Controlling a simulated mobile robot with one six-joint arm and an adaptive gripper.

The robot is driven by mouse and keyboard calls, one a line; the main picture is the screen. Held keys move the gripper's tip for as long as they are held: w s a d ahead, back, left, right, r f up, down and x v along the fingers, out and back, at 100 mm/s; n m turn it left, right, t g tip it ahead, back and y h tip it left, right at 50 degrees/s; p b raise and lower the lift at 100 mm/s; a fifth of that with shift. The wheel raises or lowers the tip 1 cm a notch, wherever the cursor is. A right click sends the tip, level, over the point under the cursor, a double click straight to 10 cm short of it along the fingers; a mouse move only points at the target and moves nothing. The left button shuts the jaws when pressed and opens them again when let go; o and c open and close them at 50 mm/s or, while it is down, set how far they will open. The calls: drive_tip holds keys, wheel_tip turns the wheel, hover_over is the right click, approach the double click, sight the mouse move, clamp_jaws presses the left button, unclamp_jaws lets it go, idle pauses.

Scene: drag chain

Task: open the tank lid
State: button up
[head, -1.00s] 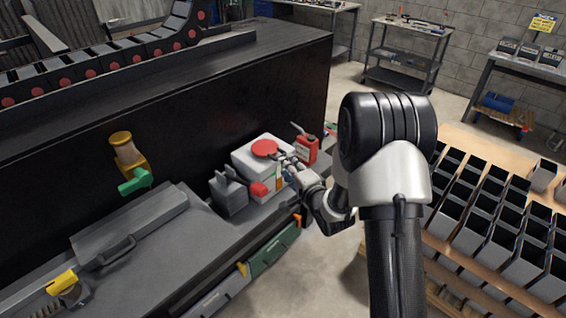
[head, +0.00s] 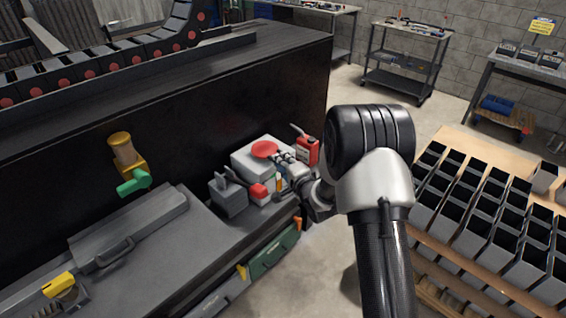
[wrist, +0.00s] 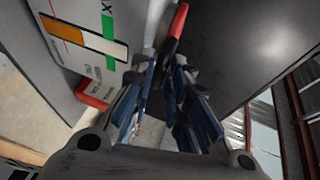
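The tank is a whitish box (head: 246,165) on the low bench in the head view, with a round red lid (head: 264,149) on its top. My gripper (head: 280,157) reaches the lid's right edge from the right. In the wrist view the tank's side (wrist: 75,20), with an orange-and-white label and green stripe, fills the upper left. The lid (wrist: 178,22) shows there edge-on as a red strip. My gripper's fingertips (wrist: 163,60) are close together around its near edge and look shut on it. The exact contact is partly hidden by the fingers.
A red can (head: 307,151) stands just right of the tank. A grey container (head: 230,195) and a small red-topped one (head: 258,192) stand in front. A tall black wall (head: 220,115) rises behind. A table of dark bins (head: 480,220) is at right.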

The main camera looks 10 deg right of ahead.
clamp_jaws()
drive_tip(key=shift+f, duration=0.1)
